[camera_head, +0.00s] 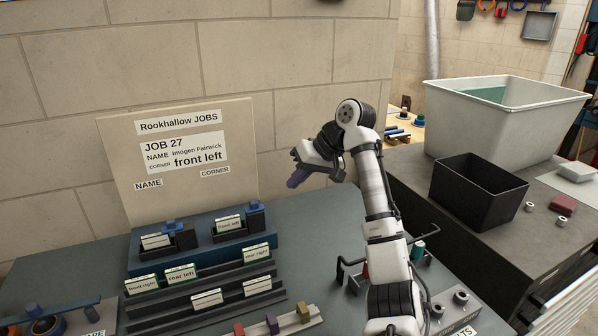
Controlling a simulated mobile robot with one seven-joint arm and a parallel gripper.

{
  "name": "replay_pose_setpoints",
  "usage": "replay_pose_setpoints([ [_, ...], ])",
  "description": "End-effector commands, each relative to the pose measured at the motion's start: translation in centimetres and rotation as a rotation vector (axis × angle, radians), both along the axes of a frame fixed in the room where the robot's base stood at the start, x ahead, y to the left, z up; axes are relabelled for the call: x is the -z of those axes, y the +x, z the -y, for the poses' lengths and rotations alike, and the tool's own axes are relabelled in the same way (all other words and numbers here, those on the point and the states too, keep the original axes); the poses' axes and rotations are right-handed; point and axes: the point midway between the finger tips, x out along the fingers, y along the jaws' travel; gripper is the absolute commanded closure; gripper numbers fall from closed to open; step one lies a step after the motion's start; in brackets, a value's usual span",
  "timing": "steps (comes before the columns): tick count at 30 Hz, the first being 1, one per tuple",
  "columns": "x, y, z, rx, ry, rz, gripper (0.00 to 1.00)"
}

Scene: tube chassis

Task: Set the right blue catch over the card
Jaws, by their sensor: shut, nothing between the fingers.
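The right blue catch (253,205) tops a dark post at the right end of the right holder on the blue stand (200,252). The card (228,223) reading "front left" stands in that holder, to the left of the post. The catch appears to sit beside the card, not across it. My gripper (297,180) is above and to the right of the catch, in the air and apart from it. Its fingers are shut and empty, pointing down and left. The left blue catch (171,224) is by a card (156,241) in the left holder.
A sign board (180,190) stands behind the blue stand. Dark racks (220,280) in front hold several cards. Small coloured blocks (272,324) are on a front rail. A black bin (466,190) and a grey tub (500,125) stand on the right.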

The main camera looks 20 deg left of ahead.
Motion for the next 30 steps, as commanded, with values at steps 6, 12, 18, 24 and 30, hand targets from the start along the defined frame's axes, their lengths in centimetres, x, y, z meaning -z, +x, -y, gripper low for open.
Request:
replay_pose_setpoints([
  [6,3.6,-0.5,-2.8,-0.001,-0.001,-0.003,1.0],
  [12,4.2,-2.4,-4.9,-0.003,0.001,0.001,1.0],
  [18,4.4,-3.5,-5.9,0.0,0.0,0.0,1.0],
  [24,4.5,-3.6,-6.0,0.0,0.0,0.0,1.0],
  [30,4.4,-3.7,-6.1,-0.001,0.001,0.0,1.0],
])
